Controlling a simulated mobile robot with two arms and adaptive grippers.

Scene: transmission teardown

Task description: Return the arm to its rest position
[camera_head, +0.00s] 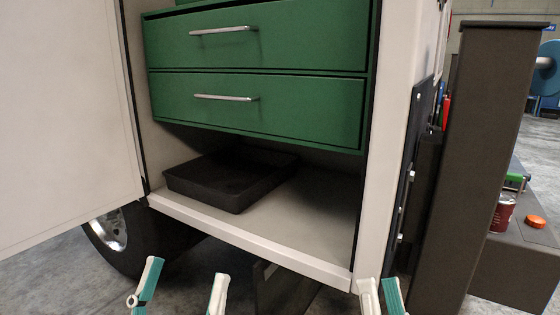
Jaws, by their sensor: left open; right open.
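My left gripper (184,279) shows at the bottom edge, left of centre. Its two pale and teal fingers stand well apart with nothing between them. My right gripper (378,284) shows at the bottom edge, right of centre. Its fingertips look close together from this angle, but it is open, and I see nothing held in it. Both grippers appear in front of and below the cabinet's lower edge in the picture. The rest of both arms is out of view.
A white cabinet (385,150) holds green drawers, the lower one (300,108) shut. A black tray (215,200) sits on its bottom shelf. The open white door (65,120) fills the left. A wheel (108,232) stands below. A dark post (480,160) and red cup (502,213) are right.

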